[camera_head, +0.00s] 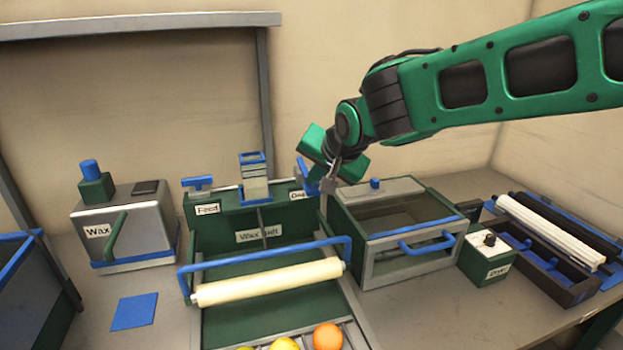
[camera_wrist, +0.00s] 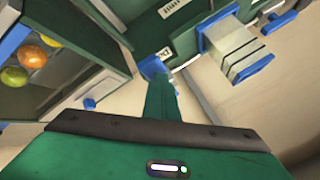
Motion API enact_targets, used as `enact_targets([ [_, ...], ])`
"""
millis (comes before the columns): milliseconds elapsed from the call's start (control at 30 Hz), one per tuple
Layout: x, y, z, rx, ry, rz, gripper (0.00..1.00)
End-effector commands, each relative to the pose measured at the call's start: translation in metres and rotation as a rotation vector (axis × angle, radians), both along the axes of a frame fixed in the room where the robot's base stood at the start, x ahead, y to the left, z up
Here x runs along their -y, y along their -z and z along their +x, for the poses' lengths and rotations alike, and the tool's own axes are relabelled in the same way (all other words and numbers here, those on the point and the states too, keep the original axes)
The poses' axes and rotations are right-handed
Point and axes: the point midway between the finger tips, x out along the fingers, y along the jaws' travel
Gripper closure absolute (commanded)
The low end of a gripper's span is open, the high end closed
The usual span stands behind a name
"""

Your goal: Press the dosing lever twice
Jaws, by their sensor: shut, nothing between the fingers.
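The dosing lever (camera_head: 303,170) is a blue, tilted lever at the right end of the green wax unit (camera_head: 222,231), beside a partly covered label that seems to read "Dose". My gripper (camera_head: 329,186) is shut and empty, pointing down close against the lever's right side in the head view. In the wrist view the blue lever (camera_wrist: 150,66) shows just past the tip of my green finger (camera_wrist: 160,98). I cannot tell whether they touch. The lever's lower part is hidden by my gripper.
A blue feed handle (camera_head: 198,182) and a blue-capped dispenser (camera_head: 256,185) stand left of the lever. A glass-topped box (camera_head: 408,268) is close on the right. A cream roller (camera_head: 268,284) and several fruits (camera_head: 327,336) are in front. A wax box (camera_head: 124,232) stands left.

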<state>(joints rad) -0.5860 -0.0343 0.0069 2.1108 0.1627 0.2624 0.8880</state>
Motion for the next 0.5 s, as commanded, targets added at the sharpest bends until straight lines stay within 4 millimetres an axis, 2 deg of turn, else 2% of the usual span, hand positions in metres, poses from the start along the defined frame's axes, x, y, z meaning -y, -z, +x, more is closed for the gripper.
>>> enact_targets([
  [267,0.0002,0.0004,-0.0003,-0.001,0.000,-0.001,1.00],
  [500,0.0003,-0.0081,0.0002,0.001,0.001,0.000,1.00],
])
